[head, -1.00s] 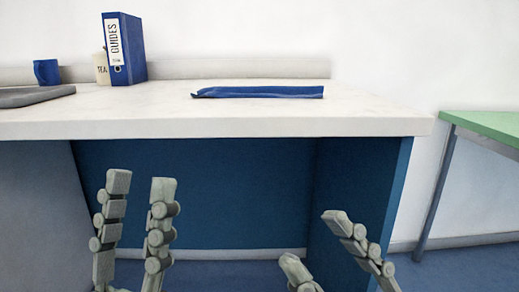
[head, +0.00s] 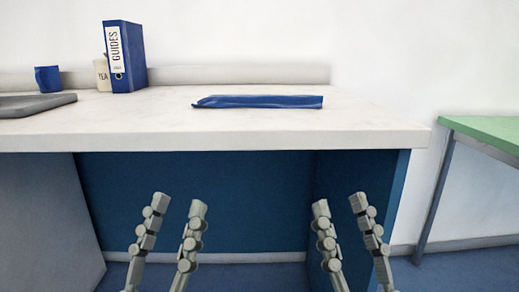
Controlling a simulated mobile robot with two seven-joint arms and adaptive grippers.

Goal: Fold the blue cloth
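The blue cloth (head: 260,102) lies on the white counter (head: 240,133) as a long, narrow, flat strip, seen at a low angle. Its left end looks slightly raised or creased. My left gripper (head: 179,203) is open and empty, in front of the counter and below its top. My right gripper (head: 338,205) is also open and empty, in front of the counter and lower than the cloth. Neither gripper touches the cloth. Whether the cloth has one layer or several cannot be told from here.
A blue binder marked GUIDES (head: 125,57), a tea canister (head: 102,75), a blue mug (head: 48,79) and a grey slab (head: 36,104) stand at the counter's left. The counter around the cloth is clear. A green table (head: 485,133) is at the right.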

